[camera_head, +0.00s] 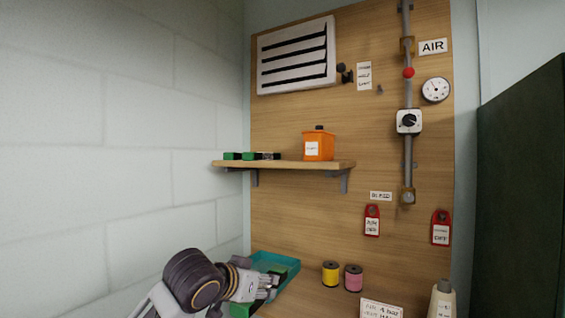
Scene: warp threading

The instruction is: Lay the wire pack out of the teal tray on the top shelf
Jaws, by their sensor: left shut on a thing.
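The teal tray (290,262) sits on the bench below the shelf, partly hidden by my left arm and gripper. Dark and green shapes show inside it, mostly covered. My left gripper (271,286) is at the tray and shut on a wire pack, which its fingers largely hide. A green piece (242,309) shows just below the gripper; I cannot tell whether it belongs to the held pack. The wooden top shelf (300,165) is on the board above, with small green-and-black packs (232,156) at its left end. My right gripper is not in view.
An orange container (318,146) stands on the shelf's right half. Yellow (330,274) and pink (353,278) spools stand right of the tray, with a pale cone (442,300) farther right. A pipe with a valve (408,121) runs down the board's right.

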